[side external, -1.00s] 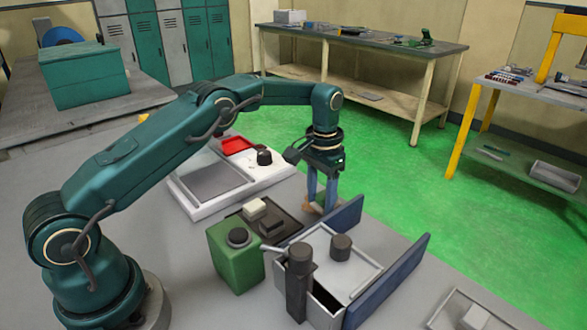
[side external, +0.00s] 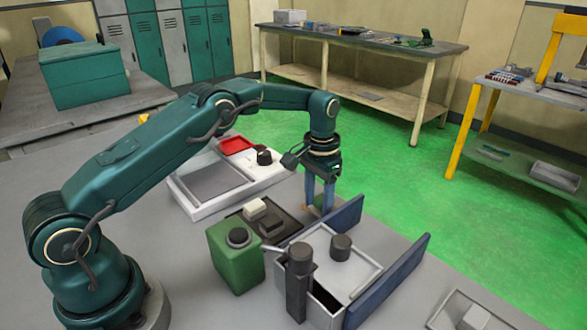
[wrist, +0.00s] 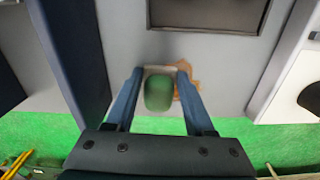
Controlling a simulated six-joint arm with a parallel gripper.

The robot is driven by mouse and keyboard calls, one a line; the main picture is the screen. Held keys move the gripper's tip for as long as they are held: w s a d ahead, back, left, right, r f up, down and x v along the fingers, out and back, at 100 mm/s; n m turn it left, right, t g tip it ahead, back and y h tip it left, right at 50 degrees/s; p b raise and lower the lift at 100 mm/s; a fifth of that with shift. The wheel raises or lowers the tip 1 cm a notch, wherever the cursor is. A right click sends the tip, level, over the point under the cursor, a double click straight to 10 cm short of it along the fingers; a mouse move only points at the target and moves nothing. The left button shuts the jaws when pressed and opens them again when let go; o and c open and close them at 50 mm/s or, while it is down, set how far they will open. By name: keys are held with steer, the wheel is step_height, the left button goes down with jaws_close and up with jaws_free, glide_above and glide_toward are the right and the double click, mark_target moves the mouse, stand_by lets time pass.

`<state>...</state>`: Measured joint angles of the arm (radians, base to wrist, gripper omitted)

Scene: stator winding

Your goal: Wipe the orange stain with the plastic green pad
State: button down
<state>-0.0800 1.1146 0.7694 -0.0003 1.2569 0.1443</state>
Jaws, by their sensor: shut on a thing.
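The green pad (wrist: 158,93) is between the two blue fingers of my gripper (wrist: 161,75) in the wrist view. My gripper is shut on it. The orange stain (wrist: 189,74) is a tan-orange patch on the grey table, showing around the right fingertip and beyond it. Part of it is hidden by the finger and the pad. In the side view my gripper (side external: 318,208) points straight down, with its fingertips at table level. I cannot tell whether the pad touches the table. The fingers largely hide pad and stain there.
A blue-walled fixture (side external: 402,268) stands close to the right of my gripper. A dark tray (side external: 289,230) with small blocks lies to the left, near a green canister (side external: 232,262). A white station (side external: 198,211) is behind. The table edge with green floor beyond is near.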

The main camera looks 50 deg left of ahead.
mark_target(305, 208)
steer(key=shift+a, duration=3.45)
steer(key=shift+d, duration=3.8)
steer(key=shift+s, duration=0.4)
steer(key=shift+a+f, duration=0.1)
steer(key=shift+a, duration=3.7)
steer(key=shift+d, duration=3.8)
steer(key=shift+r, duration=3)
